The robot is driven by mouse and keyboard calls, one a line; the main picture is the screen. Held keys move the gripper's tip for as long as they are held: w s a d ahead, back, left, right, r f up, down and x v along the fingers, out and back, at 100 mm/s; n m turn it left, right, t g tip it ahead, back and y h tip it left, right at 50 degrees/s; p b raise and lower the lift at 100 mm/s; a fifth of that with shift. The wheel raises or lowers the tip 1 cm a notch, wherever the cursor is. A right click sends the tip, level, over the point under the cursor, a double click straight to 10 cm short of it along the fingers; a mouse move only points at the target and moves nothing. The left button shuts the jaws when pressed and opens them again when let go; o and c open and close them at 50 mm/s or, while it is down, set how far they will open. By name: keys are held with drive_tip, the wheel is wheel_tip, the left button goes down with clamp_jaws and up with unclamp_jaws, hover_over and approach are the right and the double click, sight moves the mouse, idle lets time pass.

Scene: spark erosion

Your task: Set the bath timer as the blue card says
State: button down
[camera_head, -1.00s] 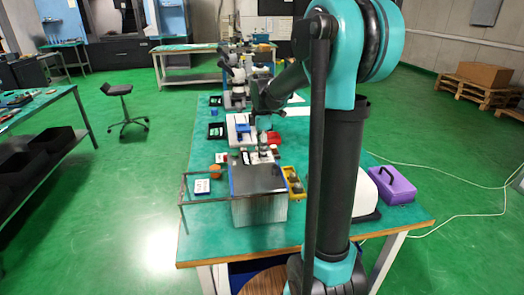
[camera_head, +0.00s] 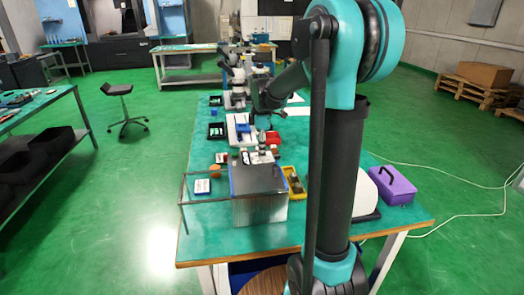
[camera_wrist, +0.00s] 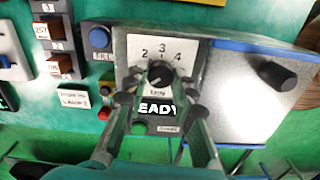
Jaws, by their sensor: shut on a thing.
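The bath timer (camera_wrist: 122,62) is a panel with a white dial face marked 2, 3 and 4, seen in the wrist view. Its dark round knob (camera_wrist: 160,73) sits below the numbers. My gripper (camera_wrist: 161,86) reaches in from below, with one finger on each side of the knob, and is shut on it. A display below the knob shows letters ending in "EADY", partly hidden by a finger. Which number the knob points to is not clear.
A round blue button (camera_wrist: 99,38) and a small printed label (camera_wrist: 74,98) are left of the timer. A grey metal box (camera_head: 259,208) stands near the bench front, beside a yellow tray (camera_head: 299,193). A purple case (camera_head: 397,187) is at the right.

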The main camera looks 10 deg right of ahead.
drive_tip(key=m, duration=0.8)
drive_tip(key=shift+m, duration=0.4)
drive_tip(key=m, duration=0.3)
drive_tip(key=shift+m, duration=0.3)
drive_tip(key=m, duration=0.4)
drive_tip(key=shift+m, duration=0.3)
drive_tip(key=m, duration=0.4)
drive_tip(key=shift+d+m, duration=0.1)
drive_tip(key=shift+m, duration=0.2)
drive_tip(key=m, duration=0.9)
drive_tip(key=shift+m, duration=1.8)
